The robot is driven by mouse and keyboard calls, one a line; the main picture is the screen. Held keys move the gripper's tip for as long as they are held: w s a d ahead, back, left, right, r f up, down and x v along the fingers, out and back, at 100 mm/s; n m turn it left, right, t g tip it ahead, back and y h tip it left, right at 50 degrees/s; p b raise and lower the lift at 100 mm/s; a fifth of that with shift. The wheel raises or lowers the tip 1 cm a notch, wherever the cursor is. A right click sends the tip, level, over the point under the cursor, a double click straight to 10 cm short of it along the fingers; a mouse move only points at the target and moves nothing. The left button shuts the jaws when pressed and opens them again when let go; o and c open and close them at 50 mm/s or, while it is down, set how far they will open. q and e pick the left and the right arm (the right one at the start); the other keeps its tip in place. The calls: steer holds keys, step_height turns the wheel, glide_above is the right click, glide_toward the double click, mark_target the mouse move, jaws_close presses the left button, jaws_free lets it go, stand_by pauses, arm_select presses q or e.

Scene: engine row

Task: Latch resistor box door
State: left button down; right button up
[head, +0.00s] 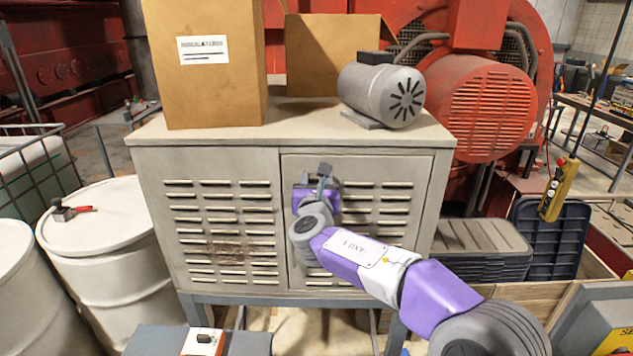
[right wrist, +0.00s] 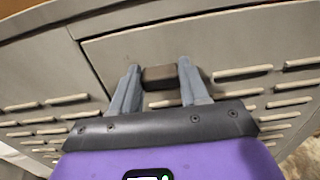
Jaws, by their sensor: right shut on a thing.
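The resistor box (head: 215,160) is a grey-beige metal cabinet with louvred slots, on a stand in the middle of the head view. Its right-hand door (head: 385,170) lies about flush with the front; a dark seam shows along its left and top edges. My right gripper (head: 325,170) is at the upper left of this door. In the right wrist view, my right gripper (right wrist: 162,80) has its two grey fingers on either side of a small brown-grey latch handle (right wrist: 164,76), shut on it. Whether the latch is engaged cannot be told. My left gripper is not in view.
On the box top stand a cardboard carton (head: 210,85), another carton (head: 335,60) and a grey motor (head: 382,92). White drums (head: 115,240) stand at left. Dark crates (head: 485,245) and a wooden box (head: 560,295) stand at right. A red machine (head: 490,105) is behind.

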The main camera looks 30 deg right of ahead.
steer(key=m+b, duration=0.4)
steer(key=b, duration=0.1)
steer(key=m+b, duration=0.5)
steer(key=shift+s+d+f, duration=0.1)
steer(key=shift+f, duration=0.1)
steer(key=m+b, duration=0.4)
steer(key=shift+m, duration=0.3)
steer(key=m+b, duration=0.3)
steer(key=m, duration=0.1)
steer(key=shift+r+m, duration=0.1)
steer(key=shift+m, duration=0.2)
steer(key=o, duration=1.1)
steer(key=shift+d, duration=0.1)
steer(key=shift+c, duration=0.2)
